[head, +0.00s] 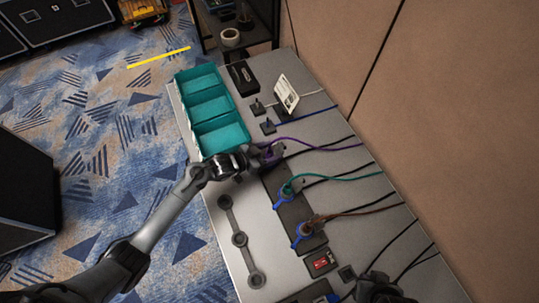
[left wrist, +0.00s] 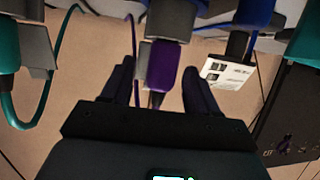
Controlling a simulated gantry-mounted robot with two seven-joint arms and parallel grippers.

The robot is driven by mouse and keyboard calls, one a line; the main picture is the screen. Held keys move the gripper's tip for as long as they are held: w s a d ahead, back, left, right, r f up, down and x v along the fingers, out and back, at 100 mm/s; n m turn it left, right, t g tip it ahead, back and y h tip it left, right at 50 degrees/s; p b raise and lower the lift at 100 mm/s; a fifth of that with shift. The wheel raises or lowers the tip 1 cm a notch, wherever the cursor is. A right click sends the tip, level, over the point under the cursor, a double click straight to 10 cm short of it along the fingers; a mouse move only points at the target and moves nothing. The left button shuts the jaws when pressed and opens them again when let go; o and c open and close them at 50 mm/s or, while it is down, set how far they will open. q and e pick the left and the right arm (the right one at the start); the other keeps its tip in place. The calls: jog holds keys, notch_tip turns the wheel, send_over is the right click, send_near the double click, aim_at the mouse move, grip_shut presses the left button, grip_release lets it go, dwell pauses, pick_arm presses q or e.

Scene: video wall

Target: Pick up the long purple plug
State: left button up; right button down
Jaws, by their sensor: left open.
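The purple plug (left wrist: 161,66) shows in the left wrist view between the two dark fingers of my left gripper (left wrist: 158,70), with a visible gap on each side. The fingers are open. A grey block adjoins the plug in that view. In the head view my left gripper (head: 262,156) is at the plug by the black strip, and the fingers partly hide it. Its purple cable (head: 322,147) runs right toward the wall. A dark shape at the bottom right of the head view seems to be my right gripper (head: 380,288); its fingers cannot be made out.
A teal tray (head: 203,86) with three compartments sits at the table's far left. Teal-cabled (head: 287,190) and brown-cabled (head: 304,230) plugs stand nearby in the strip. A white card (head: 286,92) stands behind.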

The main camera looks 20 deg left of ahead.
pick_arm(q)
jog(key=c, duration=1.1)
jog(key=shift+o, duration=0.2)
